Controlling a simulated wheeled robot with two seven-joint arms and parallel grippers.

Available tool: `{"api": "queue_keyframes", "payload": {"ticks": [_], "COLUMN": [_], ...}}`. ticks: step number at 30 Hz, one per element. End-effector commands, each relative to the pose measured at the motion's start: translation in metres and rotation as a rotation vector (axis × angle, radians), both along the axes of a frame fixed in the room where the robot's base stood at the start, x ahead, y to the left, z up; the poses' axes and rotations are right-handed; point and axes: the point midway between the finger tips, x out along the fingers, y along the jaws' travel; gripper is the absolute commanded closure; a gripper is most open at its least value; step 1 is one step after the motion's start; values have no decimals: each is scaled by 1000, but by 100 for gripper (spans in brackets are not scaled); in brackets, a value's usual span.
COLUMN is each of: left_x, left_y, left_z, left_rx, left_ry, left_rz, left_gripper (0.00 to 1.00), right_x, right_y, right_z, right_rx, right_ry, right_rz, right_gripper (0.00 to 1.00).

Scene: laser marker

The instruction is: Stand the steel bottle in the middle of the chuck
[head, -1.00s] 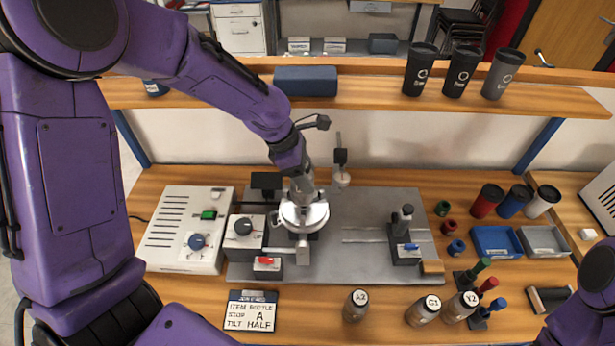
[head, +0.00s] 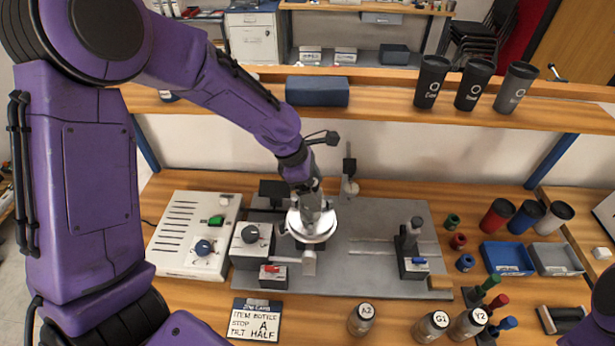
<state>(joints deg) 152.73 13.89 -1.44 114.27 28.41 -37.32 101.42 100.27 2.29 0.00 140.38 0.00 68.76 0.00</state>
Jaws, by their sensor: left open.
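My left gripper (head: 309,262) points down over the left part of the grey machine plate (head: 385,225), beside the rotary unit with the black knob (head: 251,233). Its pale round body covers most of what lies beneath, so the chuck is mostly hidden there. The gripper is open. I cannot tell whether a bottle stands between its fingers. Several steel bottles stand upright at the bench front: one marked A2 (head: 361,320), one G1 (head: 431,326) and one Y2 (head: 469,324). Only a purple piece of my right arm shows at the lower right; its gripper is out of view.
A control box (head: 193,235) with a green switch stands left. A job card (head: 254,320) reading item bottle, stop A, tilt half lies in front. A post with a blue lever (head: 413,255), blue tray (head: 507,257), grey tray (head: 556,258) and coloured cups (head: 497,214) are right.

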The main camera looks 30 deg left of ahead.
Motion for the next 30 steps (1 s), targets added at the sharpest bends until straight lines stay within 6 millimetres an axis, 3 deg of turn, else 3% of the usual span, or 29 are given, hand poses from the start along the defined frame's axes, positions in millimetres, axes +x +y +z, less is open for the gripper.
{"api": "queue_keyframes", "payload": {"ticks": [9,13,18,30], "left_x": [-12,-16,-18,-18], "left_y": [28,35,39,38], "left_z": [73,95,103,103], "left_rx": [2,0,0,0], "left_ry": [-6,-3,-2,0], "left_rz": [0,1,-1,-2], "left_gripper": [17,17,17,17], "right_x": [0,0,0,0], "right_y": [0,0,0,0], "right_z": [-10,-8,-8,-8], "right_rx": [0,0,0,-1], "right_ry": [0,0,0,-1], "right_rz": [0,0,0,0], "right_gripper": [57,57,57,57]}}
